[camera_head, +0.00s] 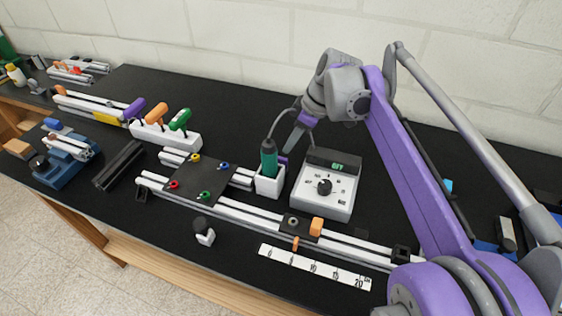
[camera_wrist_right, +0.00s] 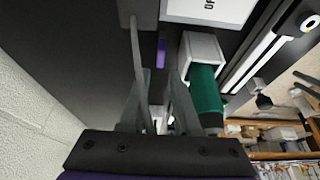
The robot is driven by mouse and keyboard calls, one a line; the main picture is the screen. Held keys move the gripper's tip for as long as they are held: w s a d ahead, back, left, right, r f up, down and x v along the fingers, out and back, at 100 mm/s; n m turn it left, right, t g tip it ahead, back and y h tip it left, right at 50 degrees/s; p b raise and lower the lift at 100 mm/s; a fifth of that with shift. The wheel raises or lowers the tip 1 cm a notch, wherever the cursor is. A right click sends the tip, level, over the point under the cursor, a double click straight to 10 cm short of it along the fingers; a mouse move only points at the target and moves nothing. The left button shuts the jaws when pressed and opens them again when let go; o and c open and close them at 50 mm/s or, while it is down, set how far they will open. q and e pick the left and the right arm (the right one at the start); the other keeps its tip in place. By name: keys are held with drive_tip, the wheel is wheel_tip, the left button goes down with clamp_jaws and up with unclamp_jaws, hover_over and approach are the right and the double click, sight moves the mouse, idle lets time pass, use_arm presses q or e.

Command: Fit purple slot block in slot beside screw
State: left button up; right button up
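A small purple block (camera_wrist_right: 161,52) lies on the black bench top, just beyond and between my right fingertips in the right wrist view. In the head view, a bit of purple (camera_head: 284,159) shows behind the green-handled tool, mostly hidden. My right gripper (camera_head: 291,145) points down over it behind that tool; in the right wrist view its fingers (camera_wrist_right: 155,78) are apart with nothing clearly held. A screw (camera_head: 293,221) sits on a dark plate on the front aluminium rail (camera_head: 250,214), with an orange block (camera_head: 317,226) right of it. My left gripper is not in view.
The green tool (camera_head: 268,158) stands in a white holder close to my right gripper, its cable looping nearby. A white dial box (camera_head: 326,185) stands right of it. A ruler (camera_head: 314,267) lies in front of the rail. Bench behind the holder is clear.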

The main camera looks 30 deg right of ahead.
sight(281, 158)
drive_tip(key=x, duration=0.2)
drive_tip(key=shift+a+f, duration=0.15)
drive_tip(key=shift+f, duration=0.2)
drive_tip(key=shift+b+x, duration=0.45)
drive_tip(key=shift+x, duration=2.55)
clamp_jaws()
